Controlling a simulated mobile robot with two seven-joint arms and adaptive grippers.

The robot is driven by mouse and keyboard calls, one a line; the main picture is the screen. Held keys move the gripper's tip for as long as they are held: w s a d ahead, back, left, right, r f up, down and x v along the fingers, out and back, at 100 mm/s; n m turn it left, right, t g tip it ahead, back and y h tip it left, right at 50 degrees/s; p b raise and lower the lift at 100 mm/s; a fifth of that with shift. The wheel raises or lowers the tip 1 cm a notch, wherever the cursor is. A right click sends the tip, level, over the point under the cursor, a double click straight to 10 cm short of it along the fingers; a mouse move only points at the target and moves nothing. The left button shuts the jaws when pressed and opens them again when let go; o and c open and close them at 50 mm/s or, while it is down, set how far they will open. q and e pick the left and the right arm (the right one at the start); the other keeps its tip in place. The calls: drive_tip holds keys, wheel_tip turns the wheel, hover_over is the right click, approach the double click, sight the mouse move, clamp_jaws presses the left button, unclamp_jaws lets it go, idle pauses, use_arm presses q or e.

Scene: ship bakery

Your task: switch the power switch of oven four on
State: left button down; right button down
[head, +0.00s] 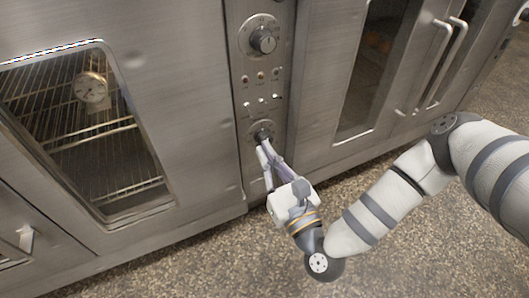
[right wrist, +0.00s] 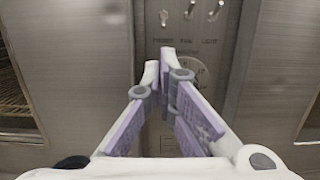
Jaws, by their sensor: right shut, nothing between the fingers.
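An oven control panel (head: 280,67) stands upright between oven doors. Three small toggle switches sit in a row on it; the leftmost, above the word "POWER", is the power switch (right wrist: 164,17), which also shows in the head view (head: 247,104). I cannot tell whether it is up or down. No oven number is readable. My right gripper (head: 264,145) is shut and empty, its fingertips in front of the lower dial, below the switch row. In the right wrist view the fingertips (right wrist: 166,68) stand below the labels and partly hide that dial. My left gripper is not in view.
An upper knob (head: 263,40) and a row of small indicators (head: 261,76) sit above the switches. A glazed oven door with racks and a round gauge (head: 90,87) is at left. Door handles (head: 437,65) stick out at right. The speckled floor (head: 190,270) is clear.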

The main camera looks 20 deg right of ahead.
sight(245, 119)
drive_tip(key=w, duration=0.4)
drive_tip(key=w+r+b, duration=0.1)
drive_tip(key=w, duration=0.2)
drive_tip(key=shift+a, duration=0.15)
drive_tip(key=shift+s+r+g+p, duration=0.1)
drive_tip(key=shift+r+g+p, duration=0.2)
drive_tip(key=shift+p, duration=0.2)
drive_tip(key=shift+f, duration=0.1)
drive_tip(key=shift+s+g+p, duration=0.15)
drive_tip(key=shift+g+p, duration=0.15)
drive_tip(key=shift+p, duration=0.15)
